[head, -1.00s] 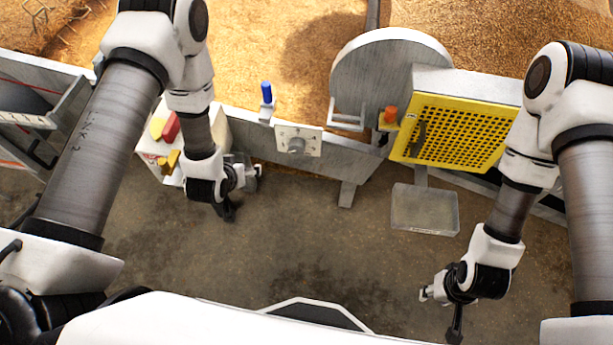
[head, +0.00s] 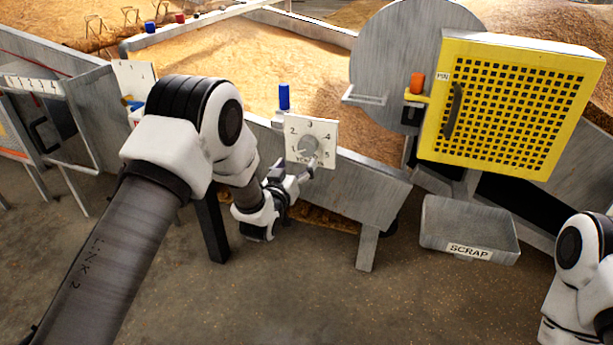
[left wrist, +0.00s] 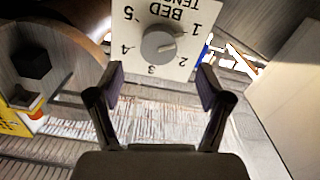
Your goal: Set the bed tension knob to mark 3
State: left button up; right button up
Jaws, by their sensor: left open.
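The bed tension plate (head: 330,127) is a white square with marks 1 to 5 around a round grey knob (head: 309,145). It also shows upside down in the left wrist view (left wrist: 184,10), where the knob (left wrist: 157,44) has a pale pointer line that seems to lie between marks 1 and 2. My left gripper (head: 302,180) is just below and in front of the plate, covering part of its lower edge. In the left wrist view its fingers (left wrist: 160,84) are open and empty, with the knob beyond them, apart. My right gripper is out of view.
A blue-handled part (head: 284,97) stands behind the plate. To the right are a yellow perforated panel (head: 512,110), an orange knob (head: 417,83), a round grey disc (head: 385,60) and a scrap tray (head: 450,228). A grey trough wall (head: 365,180) runs beside the plate.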

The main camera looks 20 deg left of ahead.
aim_at(306, 149)
pick_arm(q)
jog(key=w+b, duration=0.1)
jog(key=w, duration=0.2)
jog(key=w+b, duration=0.1)
jog(key=w, duration=0.2)
jog(key=shift+w+d+r+b, duration=0.1)
jog(key=shift+w+d+b, duration=0.1)
jog(key=shift+w+b, duration=0.15)
jog(key=shift+w+r, duration=0.1)
jog(key=shift+w, duration=0.3)
jog(key=c, duration=1.1)
